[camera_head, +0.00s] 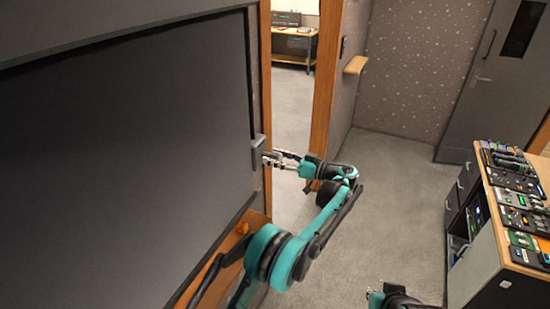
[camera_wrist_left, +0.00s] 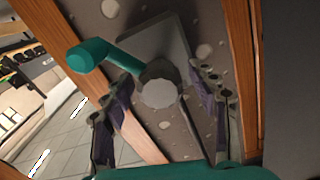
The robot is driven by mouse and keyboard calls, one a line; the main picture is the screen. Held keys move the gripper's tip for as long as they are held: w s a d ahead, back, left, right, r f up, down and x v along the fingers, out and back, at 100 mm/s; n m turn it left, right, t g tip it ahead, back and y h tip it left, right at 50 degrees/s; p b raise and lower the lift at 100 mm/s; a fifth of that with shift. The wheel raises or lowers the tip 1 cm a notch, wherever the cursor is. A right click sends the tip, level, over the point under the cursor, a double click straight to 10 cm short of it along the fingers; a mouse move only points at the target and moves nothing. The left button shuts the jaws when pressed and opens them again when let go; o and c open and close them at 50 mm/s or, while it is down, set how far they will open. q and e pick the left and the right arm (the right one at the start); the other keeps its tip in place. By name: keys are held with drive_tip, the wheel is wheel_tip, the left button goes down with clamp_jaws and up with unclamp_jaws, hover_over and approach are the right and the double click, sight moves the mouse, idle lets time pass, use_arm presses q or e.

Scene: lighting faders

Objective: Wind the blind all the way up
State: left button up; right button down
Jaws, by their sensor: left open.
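A large dark panel (camera_head: 130,150), which looks like the lowered blind, fills the left of the head view. Beside its right edge a grey winder box (camera_head: 258,146) is fixed to the wall. In the left wrist view the box (camera_wrist_left: 150,40) carries a round grey hub (camera_wrist_left: 160,85) and a crank with a teal knob (camera_wrist_left: 84,57) pointing to the upper left. My left gripper (camera_head: 270,158) is open in front of the box. Its fingers (camera_wrist_left: 160,76) appear either side of the hub; contact cannot be told. The knob lies outside them. My right gripper (camera_head: 376,297) is partly visible at the bottom edge.
A wooden door frame (camera_head: 325,80) stands just right of the winder, with an open doorway beside it. A desk (camera_head: 490,215) with lighting consoles stands at the right. A grey door (camera_head: 478,90) is behind. The floor between is clear.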

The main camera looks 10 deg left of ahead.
use_arm(q)
drive_tip(key=shift+a, duration=0.1)
drive_tip(key=c, duration=0.3)
clamp_jaws()
drive_tip(key=shift+n, duration=0.4)
drive_tip(key=shift+n+b, duration=0.7)
drive_tip(key=shift+n, duration=0.3)
drive_tip(key=shift+n+b, duration=0.55)
drive_tip(key=shift+n, duration=1.65)
